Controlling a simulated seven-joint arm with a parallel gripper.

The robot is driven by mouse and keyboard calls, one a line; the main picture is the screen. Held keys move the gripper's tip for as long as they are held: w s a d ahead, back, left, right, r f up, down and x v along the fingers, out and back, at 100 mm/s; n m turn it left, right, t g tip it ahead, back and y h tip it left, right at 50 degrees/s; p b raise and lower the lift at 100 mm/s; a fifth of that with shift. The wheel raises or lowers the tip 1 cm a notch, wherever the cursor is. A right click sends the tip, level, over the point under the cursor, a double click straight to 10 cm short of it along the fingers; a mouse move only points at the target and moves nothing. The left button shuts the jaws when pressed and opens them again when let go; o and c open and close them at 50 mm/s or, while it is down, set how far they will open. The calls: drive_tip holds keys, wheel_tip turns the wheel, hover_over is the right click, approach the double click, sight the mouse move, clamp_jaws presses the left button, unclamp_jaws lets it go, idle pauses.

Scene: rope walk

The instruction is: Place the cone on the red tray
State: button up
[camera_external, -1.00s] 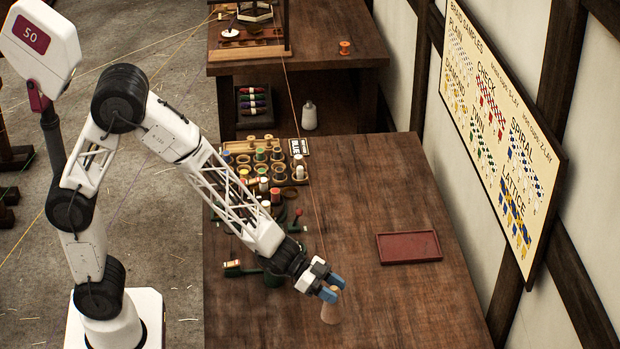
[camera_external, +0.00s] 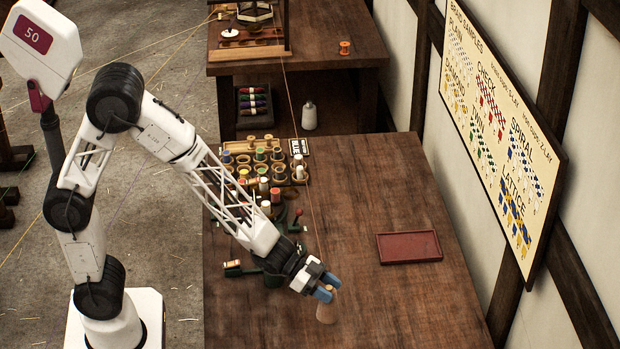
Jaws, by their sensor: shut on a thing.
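The cone (camera_external: 326,312) is a small tan, tapered piece at the front of the brown wooden table. My gripper (camera_external: 328,288) has blue fingertips and is shut on the cone's upper part, which the fingers partly hide. The cone looks about upright; I cannot tell whether its base touches the table. The red tray (camera_external: 409,259) is shallow and rectangular. It lies flat and empty on the table, to the right of and behind my gripper.
A wooden rack (camera_external: 262,160) of several coloured spools stands at the table's back left. A dark green device (camera_external: 272,272) sits beside my forearm. A thin line hangs near my gripper. The table between cone and tray is clear.

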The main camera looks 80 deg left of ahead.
drive_tip(key=w+a+n+y, duration=0.2)
drive_tip(key=w+a, duration=0.2)
drive_tip(key=a, duration=0.4)
drive_tip(key=w+a+r+n+t+y, duration=0.1)
drive_tip(key=w+a+n+y, duration=0.1)
drive_tip(key=w+a, duration=0.3)
drive_tip(key=w+a+n+t+y, duration=0.1)
drive_tip(key=w+a, duration=0.4)
drive_tip(key=a, duration=0.8)
drive_tip(key=shift+a+r+n+y, duration=0.25)
drive_tip(key=shift+n+y, duration=0.35)
drive_tip(key=shift+y, duration=0.4)
drive_tip(key=shift+w, duration=0.15)
drive_tip(key=w+a+f, duration=0.1)
drive_tip(key=w+a, duration=0.2)
drive_tip(key=w, duration=1.2)
drive_tip(key=shift+w+f, duration=0.25)
drive_tip(key=shift+a, duration=0.1)
drive_tip(key=shift+f, duration=1.7)
drive_tip(key=shift+f, duration=0.1)
